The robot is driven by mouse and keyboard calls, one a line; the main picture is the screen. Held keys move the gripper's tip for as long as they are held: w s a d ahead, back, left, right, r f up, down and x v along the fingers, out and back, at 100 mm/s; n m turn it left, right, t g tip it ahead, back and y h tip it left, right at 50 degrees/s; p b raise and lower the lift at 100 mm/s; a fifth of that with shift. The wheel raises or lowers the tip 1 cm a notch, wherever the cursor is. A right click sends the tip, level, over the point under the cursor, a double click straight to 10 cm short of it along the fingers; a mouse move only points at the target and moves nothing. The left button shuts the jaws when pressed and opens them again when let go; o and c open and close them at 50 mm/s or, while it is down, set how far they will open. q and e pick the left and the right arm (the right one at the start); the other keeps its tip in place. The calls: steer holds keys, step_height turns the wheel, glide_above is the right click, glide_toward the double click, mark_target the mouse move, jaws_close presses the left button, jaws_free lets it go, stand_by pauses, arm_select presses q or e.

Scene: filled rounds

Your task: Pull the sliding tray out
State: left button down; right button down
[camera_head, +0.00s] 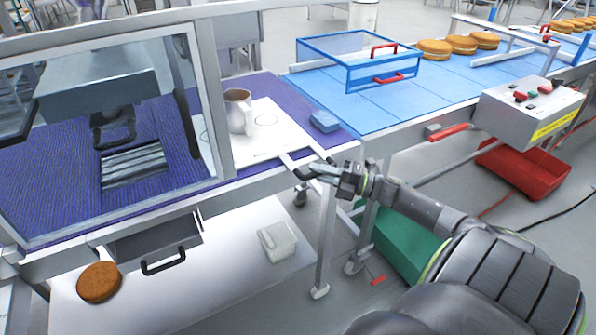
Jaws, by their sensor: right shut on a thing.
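The sliding tray (272,150) is a flat white plate on the purple belt, at the right side of the machine's clear guard. Two short arms stick out from its near right edge to a dark handle. A brownish-grey mug (239,112) stands upright on the tray, by its left part. A faint ring is marked on the tray right of the mug. My right gripper (304,171) is at the front edge of the table, shut on the tray's handle, and its fingers hide part of it. My left gripper is not in view.
A blue block (324,121) lies right of the tray. A clear blue-framed guard (358,62) with red handles stands over the blue belt. Below are an open grey drawer (155,245), a white tub (277,242) and a table leg (324,245) near my right arm.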

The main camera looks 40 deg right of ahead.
mark_target(335, 164)
steer(key=d, duration=0.2)
steer(key=s+d+b, duration=0.1)
steer(key=d, duration=0.1)
steer(key=shift+f, duration=0.1)
steer(key=shift+d, duration=0.1)
steer(key=c, duration=1.8)
jaws_free()
steer(key=o, duration=0.4)
steer(key=shift+s+d, duration=0.1)
steer(key=shift+d, duration=0.2)
steer(key=shift+o, duration=0.2)
steer(key=shift+a, duration=0.1)
